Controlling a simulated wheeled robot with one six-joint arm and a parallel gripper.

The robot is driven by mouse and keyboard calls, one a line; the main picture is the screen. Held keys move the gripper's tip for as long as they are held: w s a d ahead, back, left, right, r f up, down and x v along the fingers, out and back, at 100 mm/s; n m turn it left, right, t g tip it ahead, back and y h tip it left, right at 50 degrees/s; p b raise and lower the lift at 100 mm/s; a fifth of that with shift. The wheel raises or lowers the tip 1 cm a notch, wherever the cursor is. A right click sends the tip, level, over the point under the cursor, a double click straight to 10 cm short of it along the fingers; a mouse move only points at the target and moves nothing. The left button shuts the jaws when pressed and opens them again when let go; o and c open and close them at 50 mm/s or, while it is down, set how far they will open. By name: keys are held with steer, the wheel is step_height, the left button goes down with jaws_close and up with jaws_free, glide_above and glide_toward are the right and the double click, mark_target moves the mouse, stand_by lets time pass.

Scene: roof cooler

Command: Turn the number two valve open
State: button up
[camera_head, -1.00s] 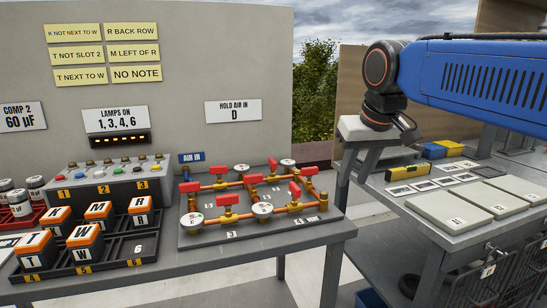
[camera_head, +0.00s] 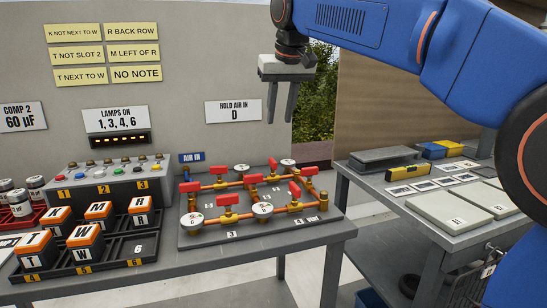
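A grey board on the left table carries a copper pipe manifold (camera_head: 292,223) with several red-handled valves, such as one at the front left (camera_head: 228,198) and one at the front right (camera_head: 294,206). Round white lettered caps (camera_head: 262,210) sit among the pipes. Small number tags lie on the board; I can make out a 3 (camera_head: 232,234) and a 4 near the front. I cannot tell which valve is number two. My gripper (camera_head: 281,118) hangs above and behind the manifold, fingers down and apart, holding nothing. It touches no valve.
Lettered orange-topped blocks (camera_head: 83,236) and a button box (camera_head: 110,183) stand to the left. A wall sign (camera_head: 233,111) reads HOLD AIR IN D. The right bench (camera_head: 380,205) holds plates; a gap separates the tables.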

mark_target(273, 160)
steer(key=x, duration=1.5)
steer(key=shift+w+f, duration=0.15)
steer(key=shift+f, duration=0.15)
jaws_close()
